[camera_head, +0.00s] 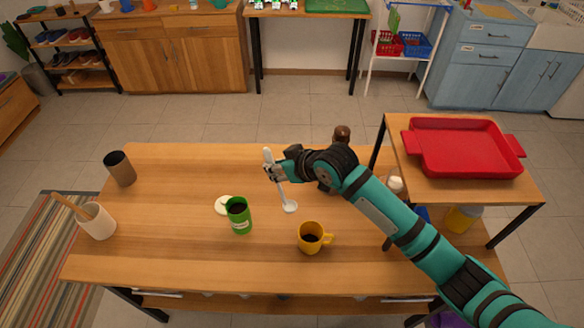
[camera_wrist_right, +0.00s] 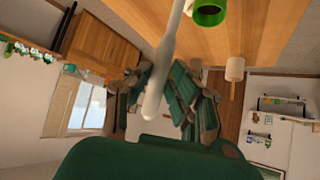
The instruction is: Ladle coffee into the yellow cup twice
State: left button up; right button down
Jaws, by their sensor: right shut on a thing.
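My right gripper (camera_head: 271,172) is shut on the handle of a white ladle (camera_head: 282,193) above the middle of the table. The ladle hangs down, its bowl (camera_head: 290,207) lying between the green can and the yellow cup in the picture; I cannot tell whether it holds coffee. The open green can (camera_head: 239,216) stands upright with dark contents. The yellow cup (camera_head: 311,239) stands upright to its right, its inside dark. In the right wrist view the ladle handle (camera_wrist_right: 163,70) runs between the fingers (camera_wrist_right: 160,95), and the green can (camera_wrist_right: 210,12) shows at the top. My left gripper is out of view.
A pale lid (camera_head: 223,204) lies beside the can. A dark cylinder (camera_head: 120,168) and a white pot with a wooden utensil (camera_head: 97,221) stand at the left. A brown-topped grinder (camera_head: 341,136) is behind my arm. A red tray (camera_head: 462,148) sits on the raised shelf at right.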

jog(key=w+a+b, duration=0.3)
jog(key=a, duration=1.2)
jog(key=shift+a+b, duration=0.25)
jog(key=shift+b, duration=0.1)
jog(key=shift+d, duration=0.1)
